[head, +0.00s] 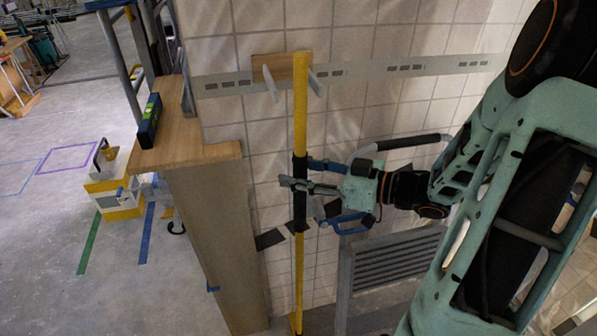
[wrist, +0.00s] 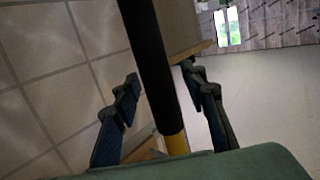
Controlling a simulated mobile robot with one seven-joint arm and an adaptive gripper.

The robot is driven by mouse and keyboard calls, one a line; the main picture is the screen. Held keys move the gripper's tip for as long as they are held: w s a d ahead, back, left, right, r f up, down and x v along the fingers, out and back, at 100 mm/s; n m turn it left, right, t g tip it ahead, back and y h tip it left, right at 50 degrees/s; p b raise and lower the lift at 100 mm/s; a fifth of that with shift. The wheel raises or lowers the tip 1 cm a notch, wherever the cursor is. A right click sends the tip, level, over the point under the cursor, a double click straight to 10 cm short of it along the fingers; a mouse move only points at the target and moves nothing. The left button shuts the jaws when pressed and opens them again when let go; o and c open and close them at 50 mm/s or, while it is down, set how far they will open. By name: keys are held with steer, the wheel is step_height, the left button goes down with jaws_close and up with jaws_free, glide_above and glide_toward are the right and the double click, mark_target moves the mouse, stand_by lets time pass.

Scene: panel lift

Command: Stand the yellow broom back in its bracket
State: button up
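The yellow broom (head: 300,105) stands near upright in front of the tiled wall, with a black grip section on its handle. Its lower end shows near the bottom edge. The bracket, a wooden block with two pale prongs (head: 270,69), is on the wall. The upper handle shows between the prongs; I cannot tell how deep it sits. My gripper (head: 298,177) is at the black grip. In the wrist view, the black handle (wrist: 152,70) passes between the fingers of my gripper (wrist: 163,78), with a visible gap on the right side.
A wooden-topped counter (head: 185,146) with a spirit level (head: 150,121) stands left of the broom. A grey louvred unit (head: 395,262) stands low on the right. A grey rail (head: 410,66) runs along the wall. Open floor lies at far left.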

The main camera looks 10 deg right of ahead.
steer(key=shift+r, duration=0.1)
steer(key=shift+s+d+r, duration=0.1)
steer(key=shift+d, duration=0.15)
steer(key=v, duration=1.1)
steer(key=shift+s+d, duration=0.2)
